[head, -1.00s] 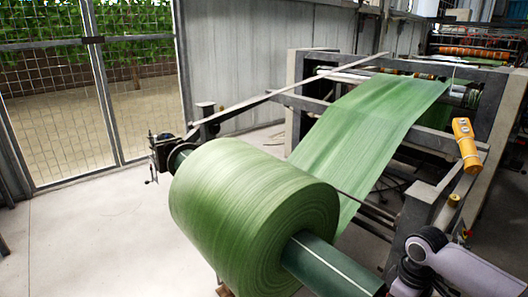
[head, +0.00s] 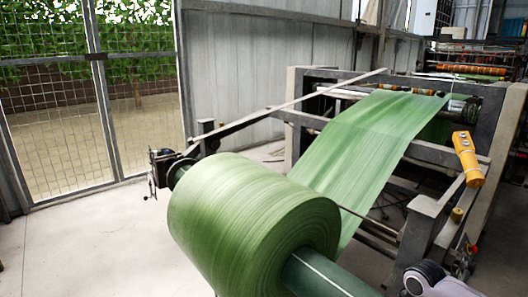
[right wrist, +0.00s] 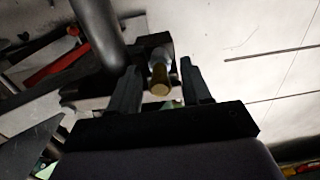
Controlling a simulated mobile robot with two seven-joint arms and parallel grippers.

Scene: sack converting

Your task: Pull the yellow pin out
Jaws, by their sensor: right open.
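The yellow pin (right wrist: 160,89) shows in the right wrist view as a dull yellow round end on a paler, shiny stem, set in a dark bracket. My right gripper (right wrist: 158,76) is open, with one dark finger on each side of the pin. The fingers look apart from it, with a gap on both sides. In the head view a small yellow knob (head: 457,215) sits on the machine's side frame at the right; I cannot tell if it is the same pin. The right gripper's fingers cannot be made out there. My left gripper is out of view.
A large green roll (head: 250,225) on a shaft fills the front middle. A green web (head: 365,150) runs from it into the machine. A yellow-orange control box (head: 467,158) is fixed on the right frame. Free floor (head: 90,245) lies at the left.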

